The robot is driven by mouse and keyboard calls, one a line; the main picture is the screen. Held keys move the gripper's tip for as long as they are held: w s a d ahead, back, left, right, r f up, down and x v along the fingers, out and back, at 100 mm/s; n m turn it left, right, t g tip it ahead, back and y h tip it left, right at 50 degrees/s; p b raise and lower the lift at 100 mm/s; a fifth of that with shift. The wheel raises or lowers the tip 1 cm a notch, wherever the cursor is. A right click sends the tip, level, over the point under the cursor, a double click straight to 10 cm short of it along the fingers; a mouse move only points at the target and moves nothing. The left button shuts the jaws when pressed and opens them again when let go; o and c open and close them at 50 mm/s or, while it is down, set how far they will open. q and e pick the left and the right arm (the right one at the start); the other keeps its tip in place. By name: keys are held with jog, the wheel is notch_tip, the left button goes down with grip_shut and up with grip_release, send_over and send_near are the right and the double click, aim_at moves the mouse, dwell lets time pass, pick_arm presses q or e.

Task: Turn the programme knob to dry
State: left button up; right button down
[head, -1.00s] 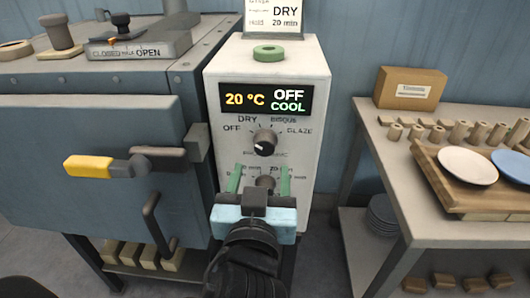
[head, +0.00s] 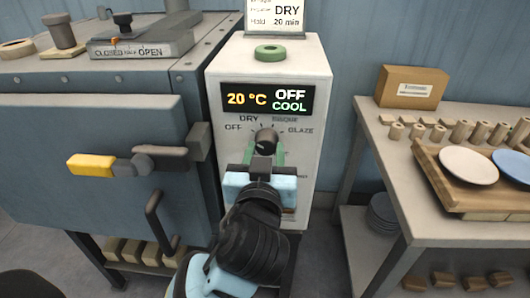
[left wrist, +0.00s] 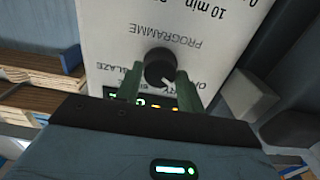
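The programme knob (head: 266,139) is a dark round dial on the white control box (head: 225,150), with OFF, DRY, BISQUE and GLAZE printed around it. In the left wrist view the knob (left wrist: 160,67) appears upside down, its white mark at lower right, on the OFF and DRY side. The display (head: 267,98) reads 20 °C, OFF, COOL. My left gripper (head: 266,149) is open, its green fingers at either side of the knob. The left wrist view shows small gaps beside the knob. My right gripper is not in view.
The lower knob is hidden behind my left gripper. A grey kiln (head: 90,140) with a yellow-ended handle (head: 90,165) stands close on the left. A green ring (head: 270,52) lies on the box top. A table (head: 390,170) with plates and small pots stands at right.

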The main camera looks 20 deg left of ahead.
pick_arm(q)
jog(key=c, duration=0.4)
jog(key=shift+o, duration=0.2)
jog(key=shift+r+m+p, duration=0.2)
jog(key=shift+m+p, duration=0.9)
jog(key=shift+p, duration=0.25)
jog(key=shift+r+m+p, duration=0.1)
jog(key=shift+m+p, duration=2.2)
jog(key=shift+m, duration=0.3)
jog(key=shift+f, duration=0.2)
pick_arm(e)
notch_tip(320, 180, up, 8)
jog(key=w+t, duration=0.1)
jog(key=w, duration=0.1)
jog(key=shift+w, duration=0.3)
pick_arm(q)
jog(key=shift+f+m, duration=0.1)
jog(key=shift+m, duration=0.2)
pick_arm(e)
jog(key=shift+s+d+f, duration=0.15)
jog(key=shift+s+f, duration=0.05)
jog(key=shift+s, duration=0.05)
pick_arm(q)
jog(key=o, duration=1)
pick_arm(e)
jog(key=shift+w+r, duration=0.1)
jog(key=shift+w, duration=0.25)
